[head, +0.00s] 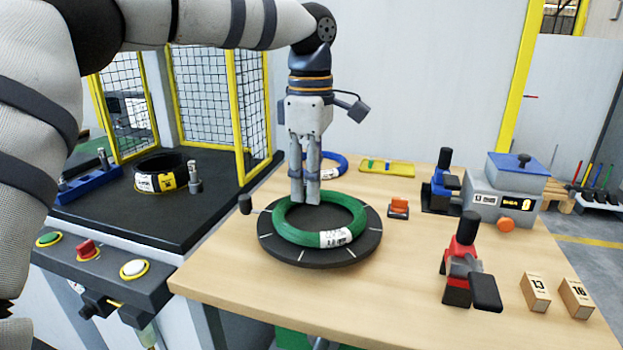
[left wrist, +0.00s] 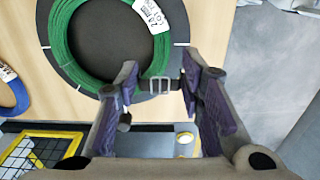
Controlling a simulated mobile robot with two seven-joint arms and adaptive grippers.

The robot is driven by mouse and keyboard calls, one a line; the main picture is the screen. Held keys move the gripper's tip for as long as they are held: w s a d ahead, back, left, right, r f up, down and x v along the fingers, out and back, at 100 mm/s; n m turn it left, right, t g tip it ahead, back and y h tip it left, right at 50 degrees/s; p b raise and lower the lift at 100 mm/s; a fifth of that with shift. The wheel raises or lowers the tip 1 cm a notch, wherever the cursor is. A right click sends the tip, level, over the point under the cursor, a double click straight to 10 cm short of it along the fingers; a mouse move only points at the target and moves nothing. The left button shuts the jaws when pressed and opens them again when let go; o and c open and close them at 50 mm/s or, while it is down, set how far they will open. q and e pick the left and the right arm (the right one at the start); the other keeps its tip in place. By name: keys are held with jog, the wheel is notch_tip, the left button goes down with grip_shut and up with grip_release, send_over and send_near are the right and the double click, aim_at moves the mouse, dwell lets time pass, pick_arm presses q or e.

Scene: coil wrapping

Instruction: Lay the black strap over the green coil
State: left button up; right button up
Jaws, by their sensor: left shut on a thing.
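The green coil (head: 290,233) lies flat on a black round plate (head: 322,260) on the wooden table, with a white label at its front right. My left gripper (head: 305,199) points straight down at the coil's back left part. In the left wrist view the coil (left wrist: 82,72) is ahead of my left gripper (left wrist: 160,80). A small grey buckle-like piece (left wrist: 160,86) shows between the fingertips, and I take it as part of the black strap. The rest of the strap cannot be made out against the dark plate. My right gripper is out of view.
A blue coil (head: 336,161) and yellow tray (head: 387,168) lie behind. A small black cylinder (head: 245,204) stands left of the plate. To the right are an orange piece (head: 399,207), a red tool (head: 463,262), a grey box (head: 497,197) and two numbered blocks. A mesh fence (head: 203,78) stands left.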

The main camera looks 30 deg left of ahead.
aim_at(311, 234)
pick_arm(q)
jog(key=shift+s+d+f, duration=0.1)
jog(key=shift+s+f, duration=0.05)
jog(key=shift+f, duration=2.7)
jog(key=shift+f, duration=1.85)
jog(key=o, duration=1)
notch_tip(311, 234, up, 12)
